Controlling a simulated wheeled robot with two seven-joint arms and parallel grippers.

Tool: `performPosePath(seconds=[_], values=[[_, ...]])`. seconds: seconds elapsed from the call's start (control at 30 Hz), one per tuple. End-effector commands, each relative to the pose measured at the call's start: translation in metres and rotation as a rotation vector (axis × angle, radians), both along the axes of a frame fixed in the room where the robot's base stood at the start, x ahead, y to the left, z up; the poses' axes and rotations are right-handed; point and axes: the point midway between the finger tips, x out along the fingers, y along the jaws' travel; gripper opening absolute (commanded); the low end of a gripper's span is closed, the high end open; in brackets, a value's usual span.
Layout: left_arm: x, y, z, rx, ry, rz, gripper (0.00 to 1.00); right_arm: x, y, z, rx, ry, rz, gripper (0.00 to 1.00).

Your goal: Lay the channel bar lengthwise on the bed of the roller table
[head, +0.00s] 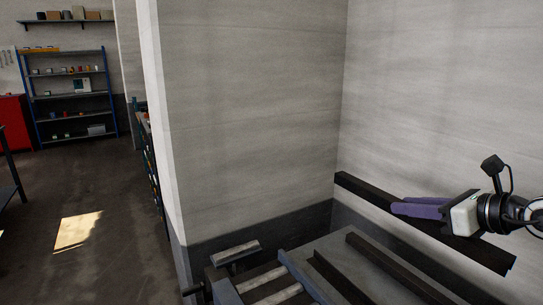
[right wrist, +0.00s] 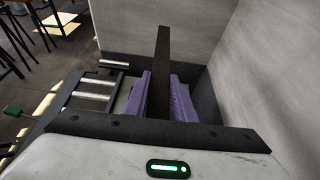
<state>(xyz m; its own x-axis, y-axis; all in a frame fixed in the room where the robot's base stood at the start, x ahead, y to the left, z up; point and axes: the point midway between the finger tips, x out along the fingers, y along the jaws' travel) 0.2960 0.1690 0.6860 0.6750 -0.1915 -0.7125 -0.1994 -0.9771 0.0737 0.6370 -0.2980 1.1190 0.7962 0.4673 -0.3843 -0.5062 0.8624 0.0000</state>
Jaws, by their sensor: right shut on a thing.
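A long dark bar, which looks like the channel bar (head: 365,190), is held in my right gripper (head: 400,209). The purple fingers are shut on it near its middle. The bar slants from upper left to lower right, in the air in front of the pale wall. In the right wrist view the bar (right wrist: 163,60) runs away from me between the fingers (right wrist: 161,98). The roller table (head: 291,268) is at the bottom, left of and below the bar, with pale rollers between grey-blue rails. Its rollers (right wrist: 95,97) show left of the bar in the wrist view. My left gripper is out of view.
Dark lengths (head: 385,270) lie on a grey surface (head: 330,250) right of the roller table, below the held bar. Pale walls (head: 250,110) close off the back and right. Open floor (head: 95,190) and shelves (head: 72,98) are at far left.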

Motion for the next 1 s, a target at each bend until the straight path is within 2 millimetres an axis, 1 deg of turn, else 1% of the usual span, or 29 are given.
performPosePath(seconds=[0.03, 0.07, 0.2, 0.5, 0.67, 0.83, 1.0], values=[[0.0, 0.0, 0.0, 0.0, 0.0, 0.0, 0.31, 0.001, 0.0, 0.014, 0.003, -0.012, 0.0, 0.0], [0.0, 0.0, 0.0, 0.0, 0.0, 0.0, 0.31, -0.003, 0.007, 0.005, 0.002, -0.005, 0.007, 0.0], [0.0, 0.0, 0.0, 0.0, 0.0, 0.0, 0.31, -0.015, 0.025, -0.009, 0.002, -0.004, 0.017, 0.0], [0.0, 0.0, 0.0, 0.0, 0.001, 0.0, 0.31, -0.043, 0.057, -0.033, 0.001, -0.007, -0.001, 0.0], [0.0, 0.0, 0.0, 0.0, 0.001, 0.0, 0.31, -0.059, 0.071, -0.041, 0.001, -0.008, -0.041, 0.0], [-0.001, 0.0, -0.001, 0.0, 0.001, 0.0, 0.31, -0.076, 0.082, -0.045, 0.002, -0.008, -0.113, 0.0], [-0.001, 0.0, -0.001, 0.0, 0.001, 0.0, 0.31, -0.095, 0.09, -0.035, 0.004, -0.014, -0.232, 0.0]])
